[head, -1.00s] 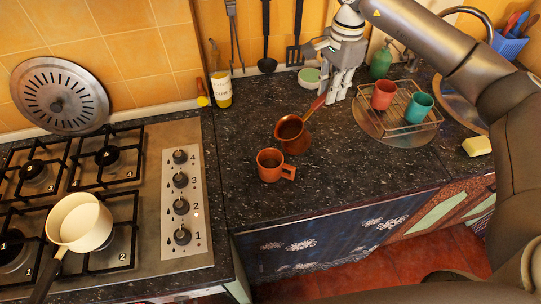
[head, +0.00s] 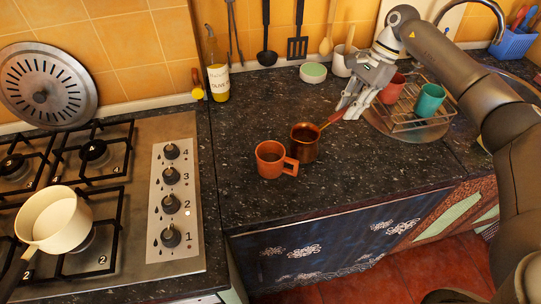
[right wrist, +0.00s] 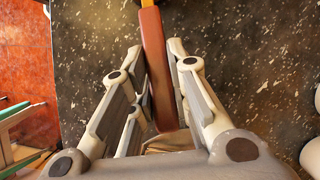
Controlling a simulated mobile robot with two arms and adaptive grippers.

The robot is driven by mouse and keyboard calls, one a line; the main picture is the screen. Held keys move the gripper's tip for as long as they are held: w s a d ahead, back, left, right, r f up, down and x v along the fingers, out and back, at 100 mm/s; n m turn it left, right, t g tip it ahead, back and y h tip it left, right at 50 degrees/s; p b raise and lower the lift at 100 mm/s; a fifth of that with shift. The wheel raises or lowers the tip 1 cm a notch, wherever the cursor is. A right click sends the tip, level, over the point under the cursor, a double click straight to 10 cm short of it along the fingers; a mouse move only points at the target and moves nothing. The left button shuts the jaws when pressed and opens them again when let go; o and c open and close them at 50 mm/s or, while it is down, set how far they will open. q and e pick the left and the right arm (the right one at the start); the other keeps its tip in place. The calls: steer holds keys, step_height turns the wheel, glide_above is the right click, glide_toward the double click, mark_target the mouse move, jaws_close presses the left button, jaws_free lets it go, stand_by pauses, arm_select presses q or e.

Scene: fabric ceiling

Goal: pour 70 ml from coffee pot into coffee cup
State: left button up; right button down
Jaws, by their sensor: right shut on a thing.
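The copper coffee pot (head: 305,147) looks upright, with dark liquid or a dark interior at its mouth, just right of and behind the cup in the head view. I cannot tell whether it touches the counter. My right gripper (head: 347,110) is shut on its reddish-brown handle (head: 331,120). In the right wrist view, the handle (right wrist: 153,60) lies between the fingers of the gripper (right wrist: 160,85); the pot's body is outside that view. The orange-brown coffee cup (head: 268,160) stands upright on the counter, its handle pointing right. My left gripper is not in view.
The dark speckled counter (head: 250,205) is clear in front of the cup. A rack (head: 408,125) with a red and a teal cup (head: 430,100) stands right. An oil bottle (head: 217,75) stands behind; the stove with a cream saucepan (head: 55,222) is left.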

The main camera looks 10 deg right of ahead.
steer(key=shift+a+r, duration=0.1)
steer(key=shift+r, duration=0.15)
steer(key=shift+r+p, duration=1.1)
steer(key=shift+r, duration=0.95)
steer(key=shift+f, duration=0.1)
